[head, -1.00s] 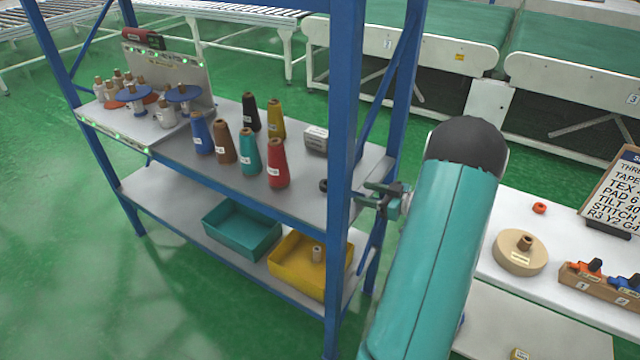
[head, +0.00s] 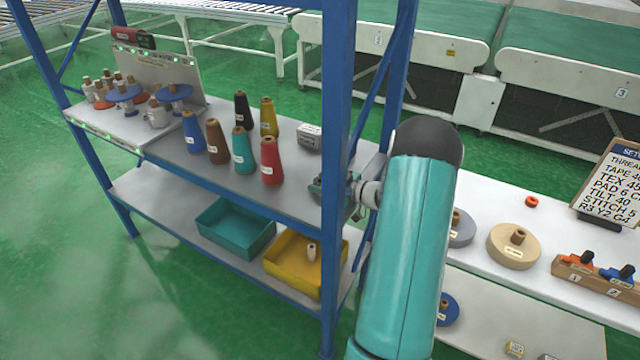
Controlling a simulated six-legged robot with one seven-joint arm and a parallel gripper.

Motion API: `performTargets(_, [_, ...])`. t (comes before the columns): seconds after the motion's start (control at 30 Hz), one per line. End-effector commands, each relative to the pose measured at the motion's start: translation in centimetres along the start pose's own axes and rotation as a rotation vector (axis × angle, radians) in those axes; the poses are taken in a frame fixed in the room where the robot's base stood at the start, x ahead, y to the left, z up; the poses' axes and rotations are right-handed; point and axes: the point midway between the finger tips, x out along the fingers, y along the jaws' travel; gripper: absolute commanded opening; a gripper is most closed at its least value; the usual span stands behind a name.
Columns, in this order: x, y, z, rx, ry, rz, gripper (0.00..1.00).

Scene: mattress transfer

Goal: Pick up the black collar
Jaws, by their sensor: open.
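The black collar is not clearly visible now. A second ago it showed as a small dark ring on the upper shelf, just left of the front blue post. My gripper (head: 318,188) now covers that spot at the right end of the shelf (head: 290,195), to the right of the red cone. The gripper is open, but its fingers are small and dark here. I cannot tell whether the collar is between them.
The blue post (head: 338,110) stands close by the gripper. A red cone (head: 271,162), a teal cone (head: 243,152) and a small white box (head: 309,136) are near. Teal (head: 236,232) and yellow (head: 293,268) bins sit below. A white table (head: 560,282) is at right.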

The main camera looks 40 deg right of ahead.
Motion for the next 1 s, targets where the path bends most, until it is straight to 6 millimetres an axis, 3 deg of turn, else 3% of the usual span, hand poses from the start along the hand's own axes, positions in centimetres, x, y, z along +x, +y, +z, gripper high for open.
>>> performTargets(0.1, [1.1, 0.0, 0.0, 0.001, 0.0, -0.001, 0.5])
performTargets(0.3, [1.1, 0.0, 0.0, 0.001, 0.0, 0.0, 0.48])
performTargets(0.5, [1.0, 0.0, 0.0, 0.001, 0.0, 0.0, 0.13])
performTargets(0.77, [1.0, 0.0, -0.2, 0.0, 0.0, 0.0, 0.13])
performTargets(1.0, [0.5, 0.0, -3.6, -0.005, 0.001, 0.0, 0.13])
